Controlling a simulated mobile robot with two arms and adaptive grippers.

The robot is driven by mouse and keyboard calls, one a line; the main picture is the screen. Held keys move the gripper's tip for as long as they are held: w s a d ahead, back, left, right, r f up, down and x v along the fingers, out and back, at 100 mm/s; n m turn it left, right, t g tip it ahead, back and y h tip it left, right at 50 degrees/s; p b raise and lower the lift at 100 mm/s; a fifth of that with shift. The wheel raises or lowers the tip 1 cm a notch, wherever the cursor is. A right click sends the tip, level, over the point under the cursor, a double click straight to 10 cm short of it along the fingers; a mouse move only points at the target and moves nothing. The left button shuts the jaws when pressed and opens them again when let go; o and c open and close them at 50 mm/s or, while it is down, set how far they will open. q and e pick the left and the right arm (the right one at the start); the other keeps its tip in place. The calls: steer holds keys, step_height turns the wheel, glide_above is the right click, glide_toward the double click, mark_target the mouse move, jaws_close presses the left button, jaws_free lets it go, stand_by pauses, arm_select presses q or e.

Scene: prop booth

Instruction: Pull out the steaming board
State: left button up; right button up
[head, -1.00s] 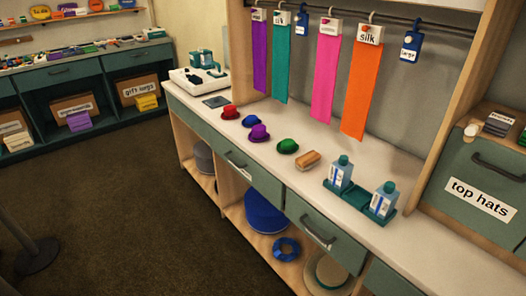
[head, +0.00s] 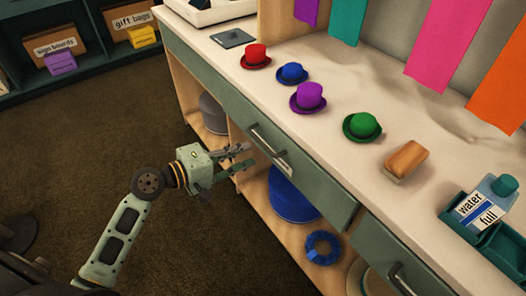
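No board lying out shows in the head view. A green front (head: 325,197) under the white counter has a metal bar handle (head: 266,141) and a small white label (head: 284,161), too small to read; I cannot tell whether this is the steaming board. The front sits flush in the wooden unit. My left gripper (head: 246,158) is just left of and below the handle, its fingers pointing right towards it. The fingers are apart with nothing between them. It seems not to touch the handle. My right gripper is not in view.
Another handle (head: 404,279) is lower right. The carpet (head: 110,165) at left is clear.

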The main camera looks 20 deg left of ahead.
mark_target(263, 143)
arm_select(q)
steer(key=x, duration=0.7)
steer(key=shift+w+d+r, duration=0.1)
steer(key=shift+d+r, duration=0.1)
steer(key=shift+d, duration=0.1)
jaws_close()
